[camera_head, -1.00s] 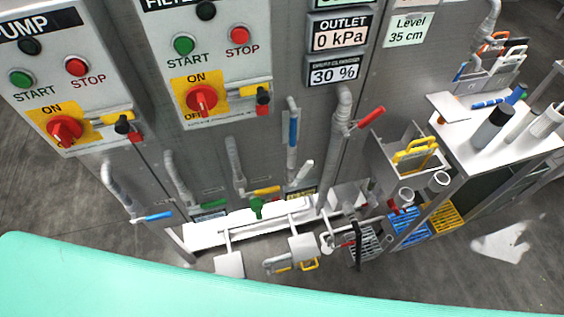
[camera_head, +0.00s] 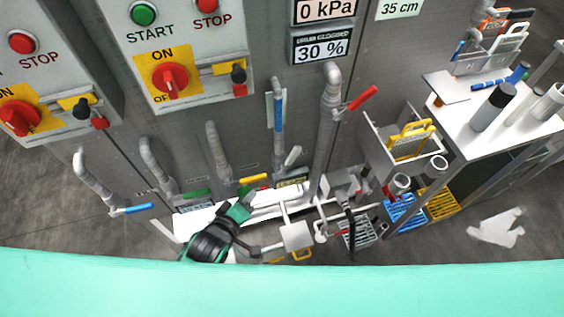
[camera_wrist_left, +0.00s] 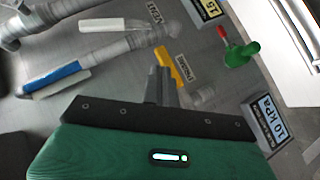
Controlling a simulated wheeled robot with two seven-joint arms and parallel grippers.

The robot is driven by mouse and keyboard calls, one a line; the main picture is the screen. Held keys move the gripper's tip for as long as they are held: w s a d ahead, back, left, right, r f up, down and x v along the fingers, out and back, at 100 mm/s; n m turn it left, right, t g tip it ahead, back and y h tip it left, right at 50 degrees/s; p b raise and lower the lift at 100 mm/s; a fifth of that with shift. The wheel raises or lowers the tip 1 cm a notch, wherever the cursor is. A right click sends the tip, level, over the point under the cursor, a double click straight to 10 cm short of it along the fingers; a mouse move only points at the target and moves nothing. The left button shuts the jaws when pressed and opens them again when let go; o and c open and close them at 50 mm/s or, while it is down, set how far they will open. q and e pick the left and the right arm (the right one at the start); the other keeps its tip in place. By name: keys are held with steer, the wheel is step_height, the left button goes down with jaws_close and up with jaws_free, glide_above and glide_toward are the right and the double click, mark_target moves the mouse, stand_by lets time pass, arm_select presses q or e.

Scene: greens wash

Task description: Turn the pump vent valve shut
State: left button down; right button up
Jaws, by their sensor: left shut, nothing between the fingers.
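My left gripper (camera_head: 242,208) is in front of the low pipework in the head view; its fingers (camera_wrist_left: 161,84) are shut and empty in the left wrist view. They point at a yellow lever handle (camera_wrist_left: 171,66), which also shows in the head view (camera_head: 252,179); I cannot tell whether they touch it. A white handle (camera_wrist_left: 108,24) lies farther left, next to a small label (camera_wrist_left: 157,13) that seems to read VENT. It also shows in the head view (camera_head: 293,156). A green valve (camera_wrist_left: 241,54) is to the right of the fingers. My right gripper is not in view.
A blue-handled lever (camera_head: 278,115) and a red-handled lever (camera_head: 362,97) stand on pipes above. Another blue lever (camera_head: 137,208) is at the left. Panels with red rotary switches (camera_head: 167,80) hang above. A white bench (camera_head: 500,140) stands at the right.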

mark_target(290, 161)
arm_select(q)
step_height(290, 161, up, 9)
steer(key=d+n+t+h, duration=0.1)
steer(key=n, duration=0.1)
steer(key=w+d+f+p, duration=0.3)
steer(key=w+d+f, duration=0.1)
steer(key=w+d, duration=0.4)
steer(key=shift+w, duration=0.65)
steer(key=shift+w, duration=0.1)
